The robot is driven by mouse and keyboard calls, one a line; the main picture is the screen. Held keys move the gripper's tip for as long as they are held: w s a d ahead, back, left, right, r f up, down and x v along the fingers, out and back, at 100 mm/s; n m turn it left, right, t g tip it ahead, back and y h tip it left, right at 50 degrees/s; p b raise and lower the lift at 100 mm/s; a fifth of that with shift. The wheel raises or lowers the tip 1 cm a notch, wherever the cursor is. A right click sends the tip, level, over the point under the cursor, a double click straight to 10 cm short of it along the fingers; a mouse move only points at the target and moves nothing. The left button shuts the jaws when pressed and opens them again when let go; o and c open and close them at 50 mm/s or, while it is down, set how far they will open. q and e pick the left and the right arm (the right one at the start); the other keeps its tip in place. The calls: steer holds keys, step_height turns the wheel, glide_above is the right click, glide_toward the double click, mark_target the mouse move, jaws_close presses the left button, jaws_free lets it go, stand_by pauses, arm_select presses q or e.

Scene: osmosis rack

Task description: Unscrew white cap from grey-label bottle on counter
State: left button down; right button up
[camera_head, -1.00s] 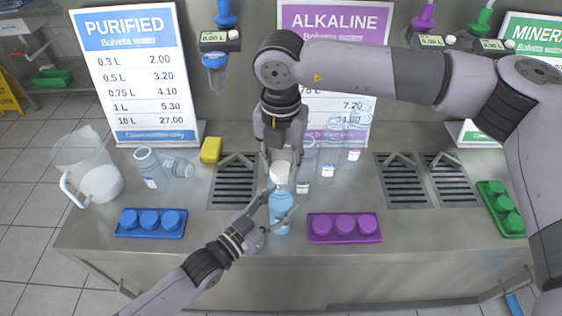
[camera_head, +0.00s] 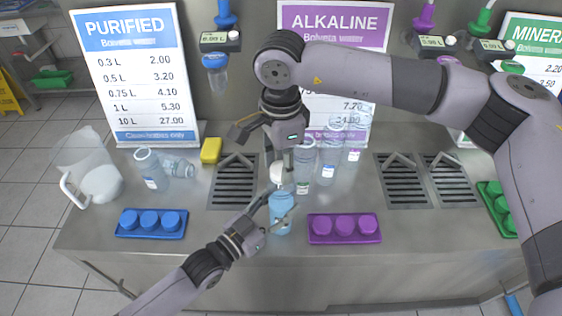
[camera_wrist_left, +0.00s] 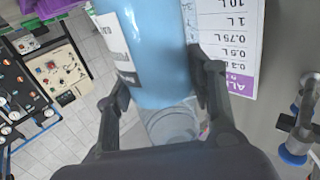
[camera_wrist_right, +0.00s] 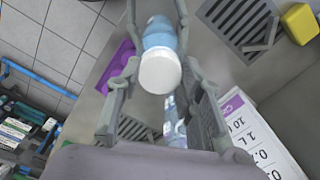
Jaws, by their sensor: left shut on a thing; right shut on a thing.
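The bottle (camera_head: 281,212) is filled with blue and stands upright near the front edge of the counter. Its white label with grey print (camera_wrist_left: 115,48) shows in the left wrist view. My left gripper (camera_head: 276,213) is shut around the bottle's body from the front left. The white cap (camera_head: 278,173) is above the bottle, and it also shows in the right wrist view (camera_wrist_right: 160,73). My right gripper (camera_head: 279,165) reaches down from above and is shut on the cap. The cap is in line with the bottle; I cannot tell whether the two touch.
Clear bottles (camera_head: 328,168) stand close to the right of my right gripper. A purple cap tray (camera_head: 318,240) and a blue cap tray (camera_head: 122,235) flank the bottle. A pitcher (camera_head: 68,185) and a yellow block (camera_head: 211,150) are to the left.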

steer(key=n, duration=0.4)
steer(key=shift+n, duration=0.3)
steer(key=n, duration=0.4)
steer(key=shift+n, duration=0.3)
steer(key=n, duration=0.8)
steer(key=shift+n, duration=0.3)
steer(key=shift+r, duration=0.25)
steer(key=shift+r, duration=0.9)
